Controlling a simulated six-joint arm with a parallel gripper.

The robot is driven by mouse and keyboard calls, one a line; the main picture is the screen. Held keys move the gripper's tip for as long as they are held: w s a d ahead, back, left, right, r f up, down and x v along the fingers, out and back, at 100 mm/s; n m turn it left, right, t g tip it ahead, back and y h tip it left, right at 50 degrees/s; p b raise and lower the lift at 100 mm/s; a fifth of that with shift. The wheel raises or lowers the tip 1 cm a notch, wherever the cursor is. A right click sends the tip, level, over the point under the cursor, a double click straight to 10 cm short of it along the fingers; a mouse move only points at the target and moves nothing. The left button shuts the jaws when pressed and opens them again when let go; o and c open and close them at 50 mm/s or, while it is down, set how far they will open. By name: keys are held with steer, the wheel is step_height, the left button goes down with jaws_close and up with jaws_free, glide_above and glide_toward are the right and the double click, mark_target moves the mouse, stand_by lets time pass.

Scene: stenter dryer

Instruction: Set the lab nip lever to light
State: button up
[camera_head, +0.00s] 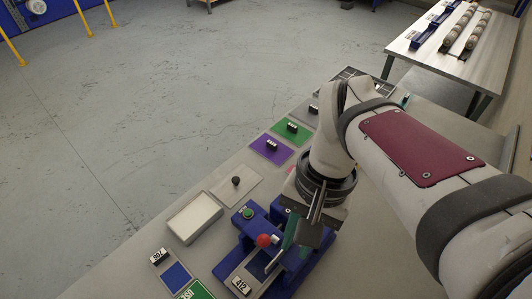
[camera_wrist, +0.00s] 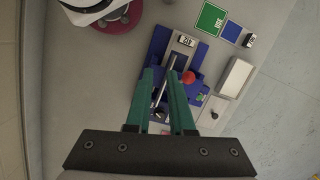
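The lab nip unit (camera_head: 305,268) is a blue frame with metal rollers on the bench. Its lever ends in a red ball knob (camera_head: 263,240), which also shows in the wrist view (camera_wrist: 188,77). My gripper (camera_head: 287,240) is over the unit, close to the right of the knob in the head view. In the wrist view my gripper (camera_wrist: 160,72) has its two green fingers apart, with a metal bar of the unit showing between them. The knob lies just outside the right finger there. The fingers partly hide the unit, and I cannot read any lever position marks.
A green button (camera_head: 248,212) sits on the unit's blue block. A white tray (camera_head: 194,218), a plate with a black knob (camera_head: 236,181), and purple (camera_head: 272,149) and green (camera_head: 291,131) cards lie along the bench. A labelled plate (camera_head: 241,286) is at the unit's front.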

mark_target(267, 241)
steer(key=w+a+r+m+g, duration=0.1)
steer(key=w+a+r+g, duration=0.1)
steer(key=w, duration=0.9)
steer(key=x, duration=1.5)
steer(key=shift+s+d+f, duration=0.15)
steer(key=shift+s+f, duration=0.15)
steer(key=shift+s, duration=0.05)
jaws_close()
steer(key=shift+g, duration=0.3)
